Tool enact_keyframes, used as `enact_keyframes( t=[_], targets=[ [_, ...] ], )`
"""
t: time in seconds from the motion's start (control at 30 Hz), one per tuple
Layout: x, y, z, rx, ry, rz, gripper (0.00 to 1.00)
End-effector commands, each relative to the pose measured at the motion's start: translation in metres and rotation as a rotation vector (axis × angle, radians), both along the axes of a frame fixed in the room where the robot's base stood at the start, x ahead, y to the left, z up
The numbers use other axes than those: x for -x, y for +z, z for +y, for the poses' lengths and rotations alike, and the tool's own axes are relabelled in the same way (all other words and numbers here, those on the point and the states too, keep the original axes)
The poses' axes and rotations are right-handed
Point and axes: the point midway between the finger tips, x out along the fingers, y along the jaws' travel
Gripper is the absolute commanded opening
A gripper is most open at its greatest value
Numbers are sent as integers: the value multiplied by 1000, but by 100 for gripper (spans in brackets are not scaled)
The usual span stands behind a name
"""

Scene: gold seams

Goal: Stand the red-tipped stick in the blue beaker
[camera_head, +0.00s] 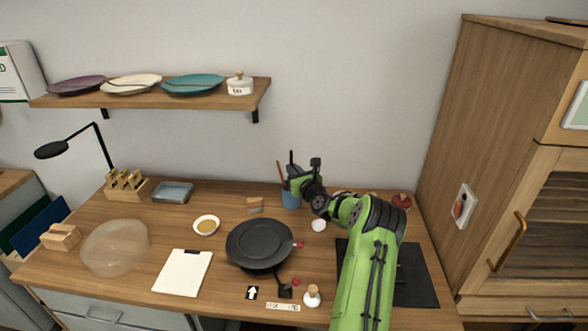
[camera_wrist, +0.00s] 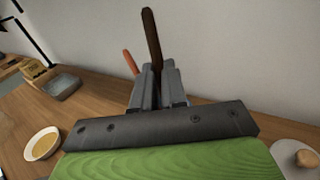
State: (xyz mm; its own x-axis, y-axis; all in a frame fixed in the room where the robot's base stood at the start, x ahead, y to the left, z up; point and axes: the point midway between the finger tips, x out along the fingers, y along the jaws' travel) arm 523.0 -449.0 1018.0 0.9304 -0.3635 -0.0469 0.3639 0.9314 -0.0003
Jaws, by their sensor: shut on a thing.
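The blue beaker (camera_head: 290,199) stands on the desk near the wall, partly hidden by my gripper (camera_head: 291,184). My gripper is shut on a dark stick (camera_head: 291,157), which points up, slightly tilted; in the wrist view the dark stick (camera_wrist: 152,42) rises from between the fingers (camera_wrist: 156,84). Its upper end looks dark, and its lower end is hidden, so I cannot tell whether it has a red tip or is inside the beaker. A red-orange stick (camera_head: 280,172) leans at the beaker's left; it also shows behind the fingers (camera_wrist: 131,62).
A dark mat (camera_head: 415,275) lies right. The shelf (camera_head: 180,94) with plates hangs above left. A tall cabinet (camera_head: 460,130) stands right.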

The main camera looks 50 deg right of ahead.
Motion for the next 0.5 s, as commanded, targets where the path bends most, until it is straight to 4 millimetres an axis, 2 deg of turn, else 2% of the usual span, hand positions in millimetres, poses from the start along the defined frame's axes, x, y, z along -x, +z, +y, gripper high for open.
enact_keyframes(
  t=[0.03, 0.2, 0.47, 0.5],
  targets=[
    [0, -8, 0, -1, 0, -1, 0],
    [0, -19, 0, -2, -1, -1, 0],
    [0, -19, 0, 0, 0, -1, 0],
    [0, -19, 0, 0, 0, -1, 13]
  ],
)
